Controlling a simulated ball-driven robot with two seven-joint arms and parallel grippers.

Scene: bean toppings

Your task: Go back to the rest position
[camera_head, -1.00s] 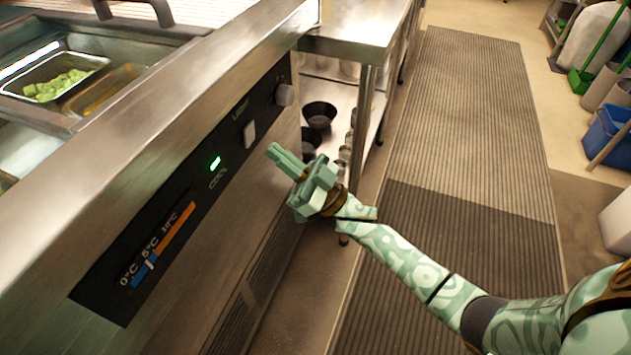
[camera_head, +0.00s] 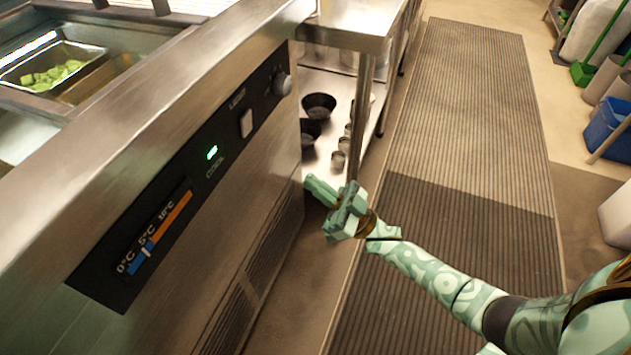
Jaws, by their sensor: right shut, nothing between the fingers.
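My right gripper (camera_head: 318,190) is in the middle of the head view, with its fingers together and nothing held. Its arm comes in from the lower right. The gripper is in front of the steel counter's control panel (camera_head: 185,180), to its right and apart from it in the picture. My left gripper is out of view.
Steel pans with green cubes (camera_head: 52,75) sit in the counter at upper left. A steel shelf table (camera_head: 350,28) holds black bowls (camera_head: 319,104) below. A ribbed floor mat (camera_head: 470,110) runs along the right. A blue bin (camera_head: 608,130) stands at the far right.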

